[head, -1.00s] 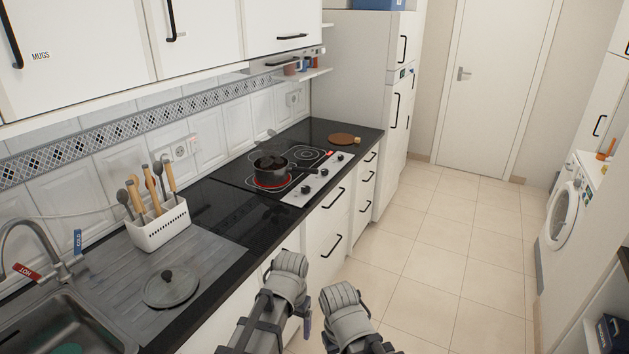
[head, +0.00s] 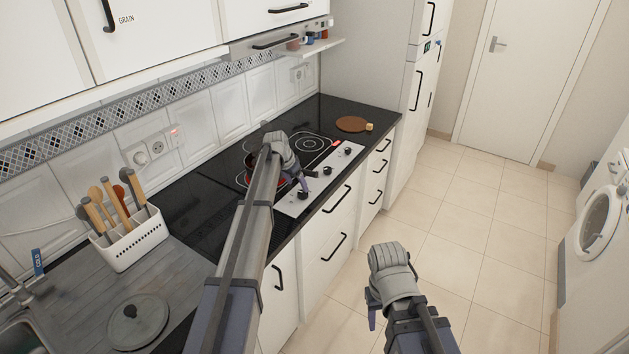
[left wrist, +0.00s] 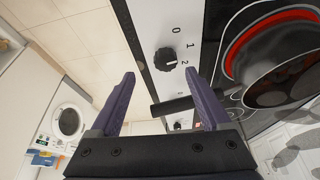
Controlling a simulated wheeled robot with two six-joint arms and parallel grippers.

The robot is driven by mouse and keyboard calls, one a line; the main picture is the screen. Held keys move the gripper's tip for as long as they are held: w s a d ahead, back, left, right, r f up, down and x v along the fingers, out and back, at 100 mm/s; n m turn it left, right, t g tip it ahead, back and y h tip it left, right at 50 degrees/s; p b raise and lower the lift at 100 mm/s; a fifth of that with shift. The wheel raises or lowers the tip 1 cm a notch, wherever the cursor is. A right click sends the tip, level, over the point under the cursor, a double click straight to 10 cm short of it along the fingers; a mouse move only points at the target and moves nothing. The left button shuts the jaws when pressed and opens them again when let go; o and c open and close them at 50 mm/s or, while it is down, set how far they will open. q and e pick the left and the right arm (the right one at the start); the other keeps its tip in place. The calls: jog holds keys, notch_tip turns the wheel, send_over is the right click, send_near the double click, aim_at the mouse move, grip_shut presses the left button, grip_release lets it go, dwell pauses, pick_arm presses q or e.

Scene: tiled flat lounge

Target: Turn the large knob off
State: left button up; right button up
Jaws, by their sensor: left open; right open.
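My left gripper (head: 303,187) is over the front of the cooktop, by the white control panel (head: 322,184). In the left wrist view its jaws (left wrist: 160,84) are open and empty. A black knob (left wrist: 166,58) on the panel lies just beyond and between the fingertips, apart from them. Its white mark points toward the printed 2 side, not the 0. A second knob (left wrist: 177,125) shows lower, between the fingers. Other knobs show on the panel, one at the far end (head: 348,150). I cannot tell their sizes apart clearly. My right gripper (head: 373,312) is open over the floor.
A dark pot (left wrist: 280,75) stands on a burner glowing red (left wrist: 262,30); its handle (left wrist: 172,105) reaches over the panel near the left fingers. A utensil holder (head: 130,240) and a lid (head: 138,322) are on the left. The floor (head: 450,220) is clear.

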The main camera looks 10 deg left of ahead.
aim_at(302, 192)
pick_arm(q)
jog(key=shift+w+a+r, duration=0.1)
jog(key=shift+w+a, duration=0.15)
jog(key=shift+w, duration=0.4)
pick_arm(e)
jog(key=shift+w+d, duration=0.1)
jog(key=shift+w, duration=0.15)
pick_arm(q)
jog(key=b+x, duration=0.7)
jog(key=shift+w+f, duration=0.1)
jog(key=shift+f, duration=0.25)
pick_arm(e)
notch_tip(302, 192, down, 7)
pick_arm(q)
jog(key=shift+c, duration=0.2)
grip_shut()
